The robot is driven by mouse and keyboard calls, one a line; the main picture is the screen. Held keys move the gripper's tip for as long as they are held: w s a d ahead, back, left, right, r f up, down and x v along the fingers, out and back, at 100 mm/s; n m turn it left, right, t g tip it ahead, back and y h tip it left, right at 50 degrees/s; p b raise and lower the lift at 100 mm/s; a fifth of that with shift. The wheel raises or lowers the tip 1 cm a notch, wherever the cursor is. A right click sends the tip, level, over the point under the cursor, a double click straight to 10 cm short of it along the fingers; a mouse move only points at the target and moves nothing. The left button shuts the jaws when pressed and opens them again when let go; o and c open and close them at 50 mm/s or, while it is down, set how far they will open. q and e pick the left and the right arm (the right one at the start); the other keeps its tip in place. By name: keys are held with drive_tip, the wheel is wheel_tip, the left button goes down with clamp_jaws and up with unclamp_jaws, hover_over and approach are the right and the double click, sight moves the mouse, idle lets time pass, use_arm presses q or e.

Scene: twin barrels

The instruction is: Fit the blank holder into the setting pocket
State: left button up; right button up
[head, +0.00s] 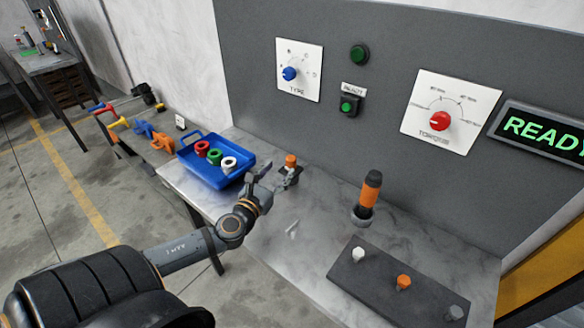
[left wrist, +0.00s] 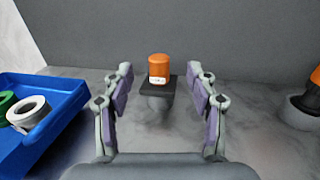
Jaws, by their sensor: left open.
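An orange cylinder with a white label (head: 291,160) stands upright on a small dark square stand at the back of the bench. I cannot tell whether it is the blank holder. It also shows in the left wrist view (left wrist: 159,68), centred above the dark stand (left wrist: 152,92). My left gripper (head: 268,179) is open and empty, just left of the stand in the head view. In the left wrist view its fingers (left wrist: 161,77) are spread, with the cylinder beyond them in the gap. No setting pocket can be made out for certain. My right gripper is out of view.
A blue tray (head: 191,169) with red, green and white rings stands left of the gripper. An orange and black tool (head: 368,193) stands in a round holder to the right. A dark plate (head: 378,289) bears white, orange and grey pegs. A grey panel (head: 330,135) rises behind.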

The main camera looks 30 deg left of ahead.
sight(290, 159)
use_arm(q)
drive_tip(key=w, duration=0.2)
drive_tip(key=w+p, duration=0.1)
drive_tip(key=w, duration=0.2)
drive_tip(key=w+a+f+p, duration=0.1)
drive_tip(key=w, duration=0.2)
drive_tip(key=shift+w+a, duration=0.1)
drive_tip(key=shift+w+f, duration=0.1)
drive_tip(key=shift+w, duration=0.2)
drive_tip(key=shift+s, duration=0.15)
drive_tip(key=shift+c, duration=0.7)
clamp_jaws()
